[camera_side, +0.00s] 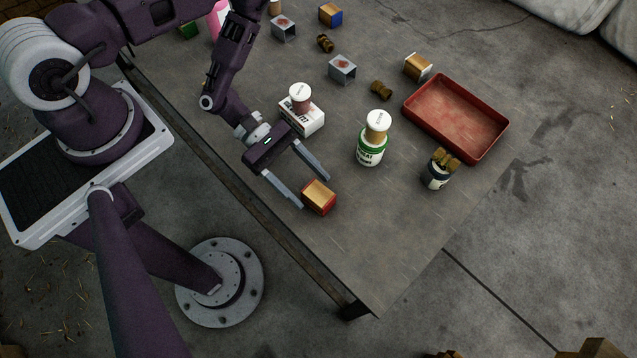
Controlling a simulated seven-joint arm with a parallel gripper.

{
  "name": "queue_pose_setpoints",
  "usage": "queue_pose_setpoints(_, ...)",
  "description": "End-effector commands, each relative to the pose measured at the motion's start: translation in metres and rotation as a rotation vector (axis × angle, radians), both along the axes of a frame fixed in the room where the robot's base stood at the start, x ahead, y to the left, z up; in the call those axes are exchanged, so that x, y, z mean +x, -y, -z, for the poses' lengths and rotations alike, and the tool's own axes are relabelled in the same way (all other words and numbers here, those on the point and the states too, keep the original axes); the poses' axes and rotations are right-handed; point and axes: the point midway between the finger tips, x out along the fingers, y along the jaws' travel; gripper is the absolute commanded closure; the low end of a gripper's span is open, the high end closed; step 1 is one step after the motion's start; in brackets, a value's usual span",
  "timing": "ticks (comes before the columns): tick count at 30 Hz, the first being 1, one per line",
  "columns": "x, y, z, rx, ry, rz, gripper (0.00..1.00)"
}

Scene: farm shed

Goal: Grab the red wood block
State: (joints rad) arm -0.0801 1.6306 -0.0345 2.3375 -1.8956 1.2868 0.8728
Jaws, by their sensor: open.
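The red wood block (318,198) has red sides and a bare wood-coloured top. It rests on the grey table near its front left edge. My gripper (315,193) is open, with its two fingers pointing down and right toward the block. The left fingertip is close beside the block's left side, and the right fingertip is just above its upper right corner in the picture. I cannot tell whether either finger touches the block.
A white box with a small jar (301,117) stands behind my gripper. A green-labelled can (370,149) and a dark can (436,176) stand to the right. A red tray (410,108) lies farther right. Small blocks and tins are at the back. The table's lower right is clear.

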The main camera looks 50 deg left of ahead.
Motion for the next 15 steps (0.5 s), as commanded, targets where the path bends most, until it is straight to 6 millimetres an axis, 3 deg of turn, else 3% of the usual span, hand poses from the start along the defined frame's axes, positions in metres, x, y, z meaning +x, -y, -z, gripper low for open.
queue_pose_setpoints(4, 0.004, 0.023, 0.007, -0.002, 0.002, 0.004, 0.36)
queue_pose_setpoints(11, 0.005, 0.028, 0.009, 0.0, 0.001, 0.0, 0.36)
queue_pose_setpoints(12, 0.005, 0.028, 0.009, 0.0, 0.001, 0.0, 0.38)
queue_pose_setpoints(15, 0.005, 0.027, 0.009, 0.0, 0.001, 0.0, 0.58)
